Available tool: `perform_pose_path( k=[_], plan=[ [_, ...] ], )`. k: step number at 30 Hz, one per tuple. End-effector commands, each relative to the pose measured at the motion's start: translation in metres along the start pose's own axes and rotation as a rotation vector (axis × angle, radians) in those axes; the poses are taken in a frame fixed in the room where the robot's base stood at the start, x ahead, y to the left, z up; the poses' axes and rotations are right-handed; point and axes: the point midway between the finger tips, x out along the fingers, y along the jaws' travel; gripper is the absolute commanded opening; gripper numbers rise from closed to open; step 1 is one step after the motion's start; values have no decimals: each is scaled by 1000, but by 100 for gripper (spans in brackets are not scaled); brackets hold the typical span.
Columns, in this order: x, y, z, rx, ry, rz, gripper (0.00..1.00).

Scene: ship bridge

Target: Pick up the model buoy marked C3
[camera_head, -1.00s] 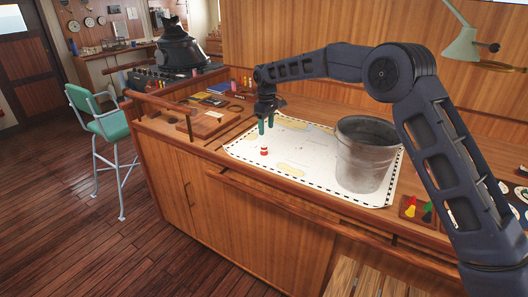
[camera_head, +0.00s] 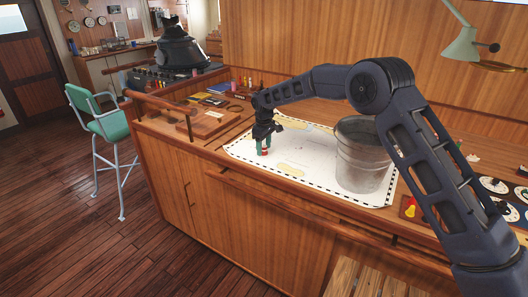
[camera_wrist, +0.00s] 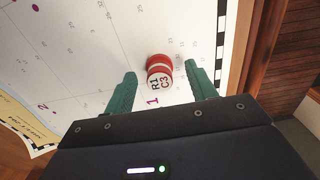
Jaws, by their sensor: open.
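My gripper (camera_wrist: 160,78) is open, with one green finger on each side of the buoy and a visible gap on both sides. In the head view my gripper (camera_head: 264,148) is down at the chart's left part, and the buoy (camera_head: 264,152) shows only in part between the fingers.
A grey metal bucket (camera_head: 362,158) stands on the chart's right part. A wooden rail (camera_head: 290,207) runs along the counter's front edge. Books and a wooden board (camera_head: 203,124) lie to the left. A lamp (camera_head: 462,45) hangs at the upper right.

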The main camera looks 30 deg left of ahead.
Motion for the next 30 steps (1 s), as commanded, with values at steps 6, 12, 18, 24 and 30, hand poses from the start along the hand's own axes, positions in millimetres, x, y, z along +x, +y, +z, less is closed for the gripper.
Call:
perform_pose_path(
  k=[6,12,18,24,30],
  plan=[
    [8,0,0,0,0,0,56],
    [7,0,0,1,0,0,35],
    [7,0,0,1,0,0,8],
    [7,0,0,1,0,0,8],
    [-3,1,0,1,3,1,8]
  ],
)
